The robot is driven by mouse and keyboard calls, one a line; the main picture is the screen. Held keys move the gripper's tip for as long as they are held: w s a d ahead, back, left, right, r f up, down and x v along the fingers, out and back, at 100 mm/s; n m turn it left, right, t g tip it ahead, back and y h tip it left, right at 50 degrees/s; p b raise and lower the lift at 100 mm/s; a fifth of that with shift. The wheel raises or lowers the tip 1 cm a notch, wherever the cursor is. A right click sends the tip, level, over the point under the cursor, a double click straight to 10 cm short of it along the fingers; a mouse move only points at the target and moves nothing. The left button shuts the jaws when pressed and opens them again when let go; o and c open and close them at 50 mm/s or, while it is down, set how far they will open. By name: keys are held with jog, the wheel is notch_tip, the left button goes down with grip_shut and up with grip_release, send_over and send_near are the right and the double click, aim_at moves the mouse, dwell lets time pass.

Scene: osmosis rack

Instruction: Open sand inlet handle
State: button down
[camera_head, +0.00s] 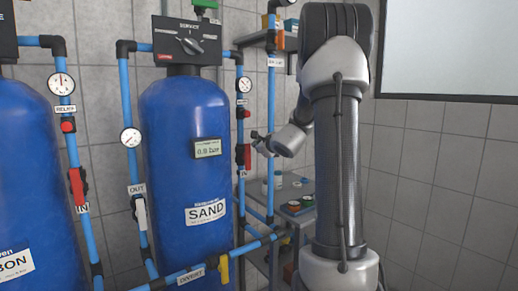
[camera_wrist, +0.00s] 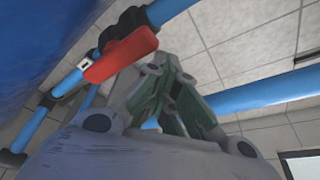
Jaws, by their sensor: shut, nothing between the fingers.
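The sand inlet handle (camera_head: 244,155) is a red lever on the blue pipe at the right of the blue SAND tank (camera_head: 185,130). It stands upright, roughly along the pipe, just above the IN label (camera_head: 242,174). In the wrist view the red handle (camera_wrist: 122,53) shows at upper left, below a black fitting. My gripper (camera_head: 258,142) is just right of the handle in the head view. In the wrist view my gripper (camera_wrist: 165,75) has its fingers together and empty, close to the handle's right end. I cannot tell if they touch it.
Blue pipes run beside the tank, with a gauge (camera_head: 245,85) and a red relief knob (camera_head: 246,114) above the handle. A yellow-handled divert valve (camera_head: 223,268) sits low. A shelf (camera_head: 285,195) with jars stands behind. Another blue tank (camera_head: 28,170) is at left.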

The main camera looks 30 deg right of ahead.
jog(key=v, duration=1.2)
dwell(1.1)
